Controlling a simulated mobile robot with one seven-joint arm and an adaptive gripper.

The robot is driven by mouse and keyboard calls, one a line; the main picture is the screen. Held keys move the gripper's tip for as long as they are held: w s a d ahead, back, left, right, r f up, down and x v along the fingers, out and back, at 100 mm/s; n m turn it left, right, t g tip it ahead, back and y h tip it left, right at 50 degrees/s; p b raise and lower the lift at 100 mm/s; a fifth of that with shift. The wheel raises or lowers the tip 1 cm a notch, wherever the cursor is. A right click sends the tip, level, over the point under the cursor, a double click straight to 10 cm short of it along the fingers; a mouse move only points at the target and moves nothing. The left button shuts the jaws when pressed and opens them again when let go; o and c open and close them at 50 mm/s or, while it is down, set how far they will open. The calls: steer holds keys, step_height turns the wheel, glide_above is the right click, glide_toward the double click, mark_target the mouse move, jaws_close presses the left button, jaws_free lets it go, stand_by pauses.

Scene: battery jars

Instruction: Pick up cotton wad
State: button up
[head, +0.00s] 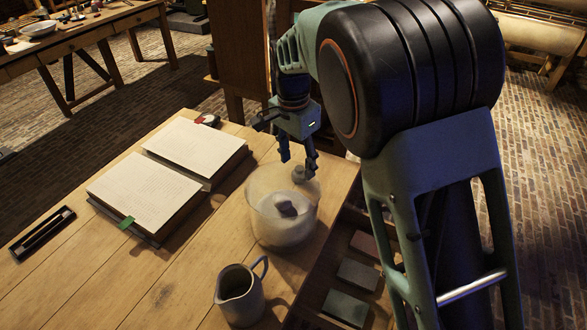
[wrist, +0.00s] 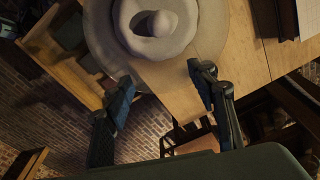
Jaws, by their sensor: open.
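A grey lump (head: 286,208) lies on whitish matter inside the jar. I cannot tell for certain which of these is the cotton wad. My gripper is open, fingers pointing down, with nothing between them; its fingertips also show in the wrist view (wrist: 160,78).
A grey pitcher (head: 240,294) stands in front of the jar. An open book (head: 170,165) lies to its left, and a dark narrow tray (head: 42,233) is farther left. An open drawer with several blocks (head: 358,274) is at the right. Bare tabletop (head: 150,265) lies at front left.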

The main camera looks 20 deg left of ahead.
steer(key=s+a+f+g, duration=0.1)
steer(key=s+a+f, duration=0.1)
steer(key=a, duration=0.1)
glide_above(281, 197)
steer(key=shift+m, duration=0.4)
step_height(281, 197, down, 5)
steer(key=shift+s+d+r, duration=0.1)
steer(key=shift+r, duration=0.1)
steer(key=shift+f, duration=2.9)
steer(key=c, duration=0.9)
steer(key=shift+r, duration=0.15)
steer(key=shift+c, duration=0.2)
steer(key=shift+r, duration=0.25)
step_height(281, 197, up, 2)
steer(key=shift+r, duration=0.1)
steer(key=s+d+r, duration=0.2)
steer(key=d+r, duration=0.3)
steer(key=d, duration=0.1)
steer(key=s+d+r, duration=0.2)
steer(key=d+r, duration=0.3)
steer(key=d, duration=0.2)
steer(key=shift+s+b, duration=0.3)
steer(key=shift+s, duration=0.05)
